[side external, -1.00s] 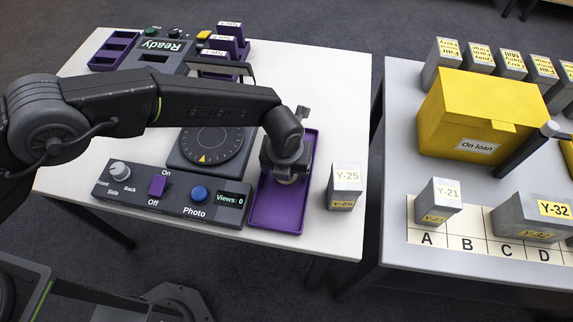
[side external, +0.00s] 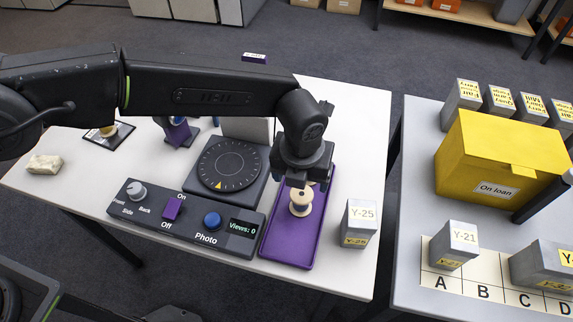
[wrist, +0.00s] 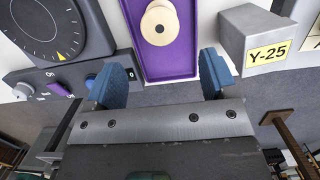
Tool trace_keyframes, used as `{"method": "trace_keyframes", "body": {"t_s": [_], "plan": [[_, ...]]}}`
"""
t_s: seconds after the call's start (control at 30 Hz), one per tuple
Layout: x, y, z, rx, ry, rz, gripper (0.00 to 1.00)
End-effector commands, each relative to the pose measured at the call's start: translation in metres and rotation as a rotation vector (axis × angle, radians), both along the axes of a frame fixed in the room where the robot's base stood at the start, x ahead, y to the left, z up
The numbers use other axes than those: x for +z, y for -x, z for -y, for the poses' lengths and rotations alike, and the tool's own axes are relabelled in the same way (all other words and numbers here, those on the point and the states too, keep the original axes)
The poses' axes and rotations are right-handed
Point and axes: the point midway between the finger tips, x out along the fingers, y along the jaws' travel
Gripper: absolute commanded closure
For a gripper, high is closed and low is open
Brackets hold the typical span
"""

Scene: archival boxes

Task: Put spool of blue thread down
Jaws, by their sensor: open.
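A cream wooden spool (side external: 301,203) stands upright in the purple tray (side external: 285,247). No blue thread can be made out on it. In the wrist view the spool (wrist: 160,24) shows from above, inside the tray (wrist: 164,70), beyond my fingertips. My gripper (side external: 306,181) is just above and behind the spool in the side view, partly overlapping it. In the wrist view my gripper (wrist: 164,78) has its two blue fingers wide apart with nothing between them. The far part of the tray is hidden behind my gripper in the side view.
A dial turntable (side external: 229,165) and a photo control panel (side external: 185,219) are left of the tray. A grey box labelled Y-25 (side external: 358,222) stands close to its right. A yellow On loan box (side external: 500,160) is on the right table, across a gap.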

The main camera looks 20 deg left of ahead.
Motion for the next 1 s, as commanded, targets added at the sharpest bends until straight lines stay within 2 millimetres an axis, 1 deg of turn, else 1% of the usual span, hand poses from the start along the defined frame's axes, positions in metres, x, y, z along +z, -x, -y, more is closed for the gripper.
{"method": "trace_keyframes", "body": {"t_s": [0.27,0.37,0.43,0.47,0.5,0.57,0.6,0.67,0.7,0.73,0.77,0.8,0.87,0.9,0.97,1.0], "plan": [[0.003,0.0,-0.001,0.006,0.001,0.0,0.21],[0.018,-0.005,-0.012,0.077,0.02,0.007,0.21],[0.039,-0.011,-0.03,0.194,0.047,0.016,0.21],[0.05,-0.013,-0.04,0.262,0.063,0.021,0.21],[0.067,-0.015,-0.056,0.364,0.088,0.027,0.21],[0.093,-0.017,-0.085,0.54,0.13,0.037,0.21],[0.11,-0.016,-0.104,0.662,0.162,0.042,0.21],[0.132,-0.012,-0.134,0.845,0.208,0.05,0.21],[0.146,-0.007,-0.153,0.967,0.241,0.055,0.21],[0.156,-0.003,-0.168,1.058,0.265,0.059,0.21],[0.165,0.002,-0.182,1.15,0.29,0.062,0.21],[0.176,0.01,-0.2,1.271,0.324,0.065,0.21],[0.19,0.024,-0.227,1.45,0.379,0.069,0.21],[0.197,0.034,-0.244,1.571,0.416,0.071,0.21],[0.207,0.051,-0.268,1.748,0.474,0.073,0.21],[0.211,0.063,-0.283,1.867,0.514,0.074,0.21]]}}
